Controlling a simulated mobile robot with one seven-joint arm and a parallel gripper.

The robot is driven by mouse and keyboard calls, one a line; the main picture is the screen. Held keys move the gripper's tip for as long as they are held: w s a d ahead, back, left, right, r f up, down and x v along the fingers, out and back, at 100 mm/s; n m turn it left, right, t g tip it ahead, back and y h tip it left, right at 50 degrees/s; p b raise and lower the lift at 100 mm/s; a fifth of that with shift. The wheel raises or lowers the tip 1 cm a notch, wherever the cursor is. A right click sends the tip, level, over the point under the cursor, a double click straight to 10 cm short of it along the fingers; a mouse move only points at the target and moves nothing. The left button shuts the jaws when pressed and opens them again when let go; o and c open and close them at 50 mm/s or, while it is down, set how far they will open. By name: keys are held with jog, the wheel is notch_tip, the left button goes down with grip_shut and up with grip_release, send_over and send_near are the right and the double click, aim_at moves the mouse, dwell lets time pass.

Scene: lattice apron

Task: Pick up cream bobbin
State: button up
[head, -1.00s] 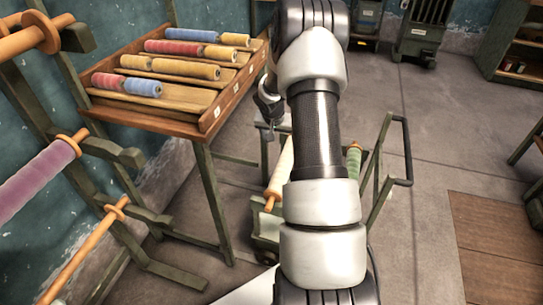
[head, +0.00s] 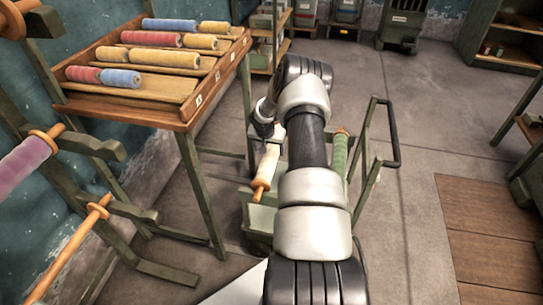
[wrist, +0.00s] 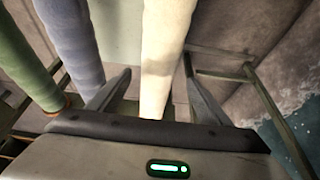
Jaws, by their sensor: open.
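The cream bobbin (head: 268,164), a pale roll with an orange wooden end, leans in the green cart in the head view, partly hidden by my arm. In the wrist view the cream bobbin (wrist: 160,60) runs lengthwise between the two fingers of my gripper (wrist: 156,68). The fingers are apart, one on each side of it, with a visible gap at both sides. I cannot tell how deep the bobbin sits between them. In the head view my arm hides most of the gripper.
A blue-grey bobbin (wrist: 72,45) stands close to the left finger, with a green bobbin (wrist: 25,65) beyond; the green bobbin (head: 340,153) also shows in the head view. The cart's handle (head: 394,135) rises at right. A slanted rack (head: 190,112) holds several bobbins at left.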

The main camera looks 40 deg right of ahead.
aim_at(271, 151)
jog(key=b+x, duration=0.1)
jog(key=x, duration=0.4)
jog(key=shift+s+d, duration=0.1)
jog(key=shift+s, duration=0.05)
